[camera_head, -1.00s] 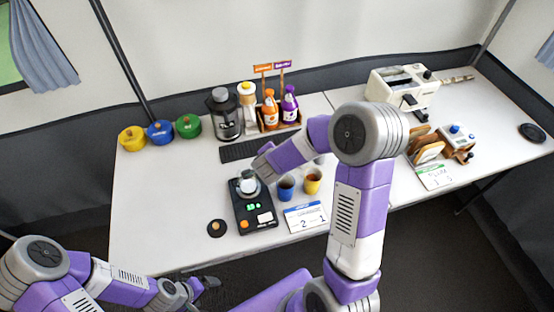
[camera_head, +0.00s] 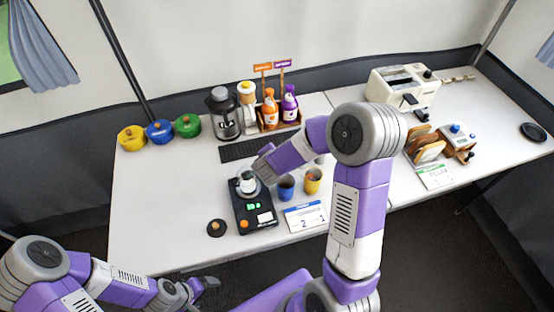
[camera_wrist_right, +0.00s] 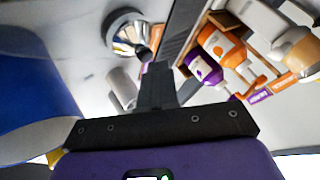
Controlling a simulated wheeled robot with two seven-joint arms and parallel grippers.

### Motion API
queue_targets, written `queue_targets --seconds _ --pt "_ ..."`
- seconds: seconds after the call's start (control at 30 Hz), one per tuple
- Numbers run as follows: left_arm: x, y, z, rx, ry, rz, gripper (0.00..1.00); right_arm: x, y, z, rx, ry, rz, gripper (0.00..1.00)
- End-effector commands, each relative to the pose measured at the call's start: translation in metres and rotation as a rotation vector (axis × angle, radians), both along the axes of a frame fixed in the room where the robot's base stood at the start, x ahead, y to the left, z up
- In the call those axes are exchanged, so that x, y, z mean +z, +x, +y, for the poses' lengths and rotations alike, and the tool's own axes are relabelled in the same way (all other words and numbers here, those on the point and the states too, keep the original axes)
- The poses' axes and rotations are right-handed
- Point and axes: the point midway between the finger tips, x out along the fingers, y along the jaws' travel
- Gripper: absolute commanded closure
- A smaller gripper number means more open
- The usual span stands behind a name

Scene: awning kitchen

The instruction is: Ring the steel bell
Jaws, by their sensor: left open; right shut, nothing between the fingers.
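A shiny steel round piece (camera_wrist_right: 128,32), which looks like the bell, shows in the right wrist view beyond my right fingertips, on the left side. In the head view a small silvery thing (camera_head: 247,184) stands on a black device with a lit green display (camera_head: 254,212); I cannot tell for sure that it is the same piece. My right gripper (camera_head: 260,168) is shut and empty just above and right of it; its dark fingers (camera_wrist_right: 157,82) show in the wrist view, with a visible gap to the steel piece. My left gripper (camera_head: 208,283) is open and empty below the table's front edge.
A blue cup (camera_head: 286,188) and a yellow cup (camera_head: 312,182) stand right of the black device, near a number card (camera_head: 305,217). Behind are a black mat (camera_head: 240,151), a coffee press (camera_head: 223,115) and bottles in a rack (camera_head: 279,112).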

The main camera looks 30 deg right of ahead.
Motion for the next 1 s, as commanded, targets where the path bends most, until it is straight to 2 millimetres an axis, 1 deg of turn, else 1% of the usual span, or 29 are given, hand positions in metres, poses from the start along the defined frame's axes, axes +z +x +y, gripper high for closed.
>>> queue_targets --seconds 0.37,1.0 --pt "-0.001 0.0 0.0 0.0 0.0 0.0 0.1 -0.001 0.0 0.0 0.001 0.0 -0.001 1.0" --pt "-0.006 0.0 0.0 0.0 0.0 0.0 0.1 -0.012 -0.002 0.0 0.0 0.002 0.007 1.0"
